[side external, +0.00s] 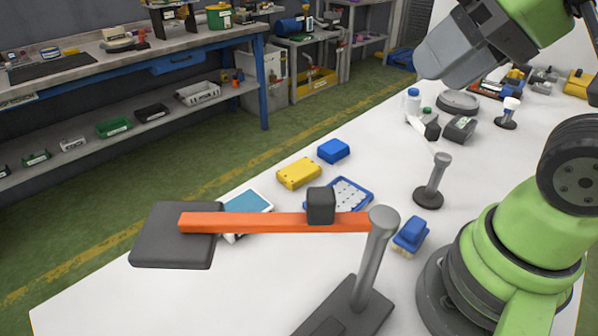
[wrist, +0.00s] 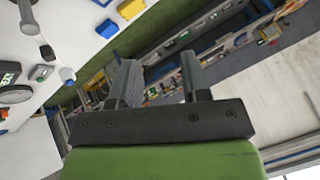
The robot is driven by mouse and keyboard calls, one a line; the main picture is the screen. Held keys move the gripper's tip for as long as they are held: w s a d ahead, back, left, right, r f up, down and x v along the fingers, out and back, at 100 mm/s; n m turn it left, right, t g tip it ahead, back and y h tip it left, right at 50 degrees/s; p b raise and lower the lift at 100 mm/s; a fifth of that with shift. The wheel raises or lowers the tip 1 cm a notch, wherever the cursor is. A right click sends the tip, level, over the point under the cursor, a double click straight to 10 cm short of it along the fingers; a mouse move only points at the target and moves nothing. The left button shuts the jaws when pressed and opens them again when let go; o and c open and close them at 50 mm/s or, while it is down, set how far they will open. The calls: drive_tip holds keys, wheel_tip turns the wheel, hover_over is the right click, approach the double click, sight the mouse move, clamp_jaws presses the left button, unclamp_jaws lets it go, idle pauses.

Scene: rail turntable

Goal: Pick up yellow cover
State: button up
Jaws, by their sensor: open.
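The yellow cover (side external: 299,173) is a small rectangular block-like piece lying flat on the white table. A blue piece (side external: 333,150) of similar shape lies just behind it to the right. The yellow cover also shows at the top edge of the wrist view (wrist: 131,9), partly cut off. My gripper (side external: 432,62) is high above the far part of the table, well up and to the right of the yellow cover. In the wrist view its two fingers (wrist: 160,75) stand apart with nothing between them.
An orange bar (side external: 270,222) with a black block (side external: 321,205) spans the front of the table from a grey post (side external: 376,250). A blue-framed tray (side external: 352,193), a tablet-like panel (side external: 248,205) and a small post (side external: 433,180) stand near the cover. Bottles and devices lie farther back.

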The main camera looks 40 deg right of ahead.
drive_tip(key=shift+o, duration=0.4)
drive_tip(key=o, duration=0.8)
drive_tip(key=shift+o, duration=0.2)
drive_tip(key=shift+w, duration=0.1)
drive_tip(key=n+g+h, duration=0.2)
drive_tip(key=n+g, duration=0.5)
drive_tip(key=n, duration=1.4)
hover_over(299, 169)
drive_tip(key=f, duration=2.5)
drive_tip(key=shift+w+a+f, duration=0.1)
drive_tip(key=shift+w+f, duration=0.1)
drive_tip(key=shift+s+f, duration=0.2)
drive_tip(key=shift+f, duration=2.6)
